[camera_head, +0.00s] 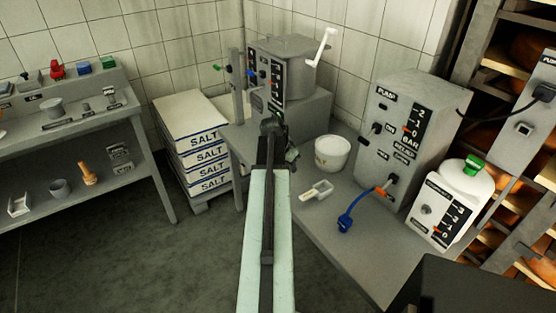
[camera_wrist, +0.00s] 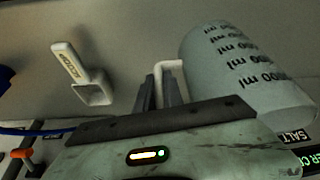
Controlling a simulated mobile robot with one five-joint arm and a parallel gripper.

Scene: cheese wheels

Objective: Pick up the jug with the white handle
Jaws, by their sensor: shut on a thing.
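The jug (camera_wrist: 245,70) is pale grey with dark ml markings and fills the right of the wrist view, tilted in that picture. Its white handle (camera_wrist: 170,64) sits at my gripper (camera_wrist: 162,90), whose dark fingers are closed on it. In the head view my gripper (camera_head: 272,127) is at the far end of my arm, over the back left of the bench. My arm mostly hides the jug there. I cannot tell whether the jug is clear of the bench.
A white scoop (camera_head: 317,191) and a white tub (camera_head: 332,155) stand right of my arm on the bench (camera_head: 375,262). A pump box (camera_head: 393,130) with a blue hose (camera_head: 350,212) is further right. Salt sacks (camera_head: 200,160) are stacked on the left.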

